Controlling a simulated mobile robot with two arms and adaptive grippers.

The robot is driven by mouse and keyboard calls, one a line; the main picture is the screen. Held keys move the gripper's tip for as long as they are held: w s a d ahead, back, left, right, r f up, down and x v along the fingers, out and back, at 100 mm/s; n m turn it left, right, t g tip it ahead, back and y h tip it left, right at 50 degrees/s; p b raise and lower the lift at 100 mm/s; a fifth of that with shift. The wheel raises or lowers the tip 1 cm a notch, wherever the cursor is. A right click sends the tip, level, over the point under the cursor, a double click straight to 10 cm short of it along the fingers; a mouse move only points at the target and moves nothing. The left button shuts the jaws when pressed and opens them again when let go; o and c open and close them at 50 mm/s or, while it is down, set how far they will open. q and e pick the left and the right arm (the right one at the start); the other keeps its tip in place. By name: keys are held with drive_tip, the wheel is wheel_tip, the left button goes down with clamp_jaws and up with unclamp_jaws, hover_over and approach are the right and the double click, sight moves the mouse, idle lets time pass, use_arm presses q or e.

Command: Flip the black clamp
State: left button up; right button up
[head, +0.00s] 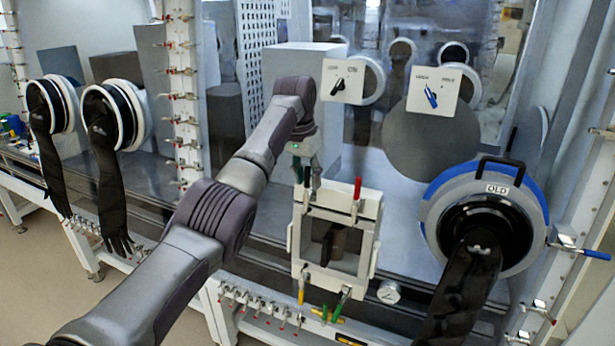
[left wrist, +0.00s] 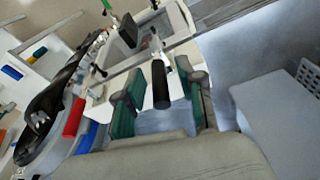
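The black clamp handle (left wrist: 160,86) shows in the left wrist view as a dark rounded bar pointing toward the camera. My left gripper (left wrist: 160,90) has its two green-padded fingers apart, one on each side of the handle, with a visible gap on both sides. My right gripper is not in view.
A red-handled clamp (head: 357,188) stands at the hatch's upper right; yellow (head: 301,297) and green (head: 346,292) handles are below. A round port marked OLD (head: 440,215) with a black glove (head: 465,290) is to the right. Two cards (head: 336,80) (head: 433,92) hang above.

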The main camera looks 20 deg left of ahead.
use_arm(q)
drive_tip(key=shift+r, duration=0.1)
wheel_tip(320, 180, up, 12)
drive_tip(key=s, duration=0.1)
drive_tip(key=shift+s+a+f, duration=0.2)
drive_tip(key=shift+s+a, duration=0.15)
drive_tip(key=shift+s, duration=0.05)
idle(0.8)
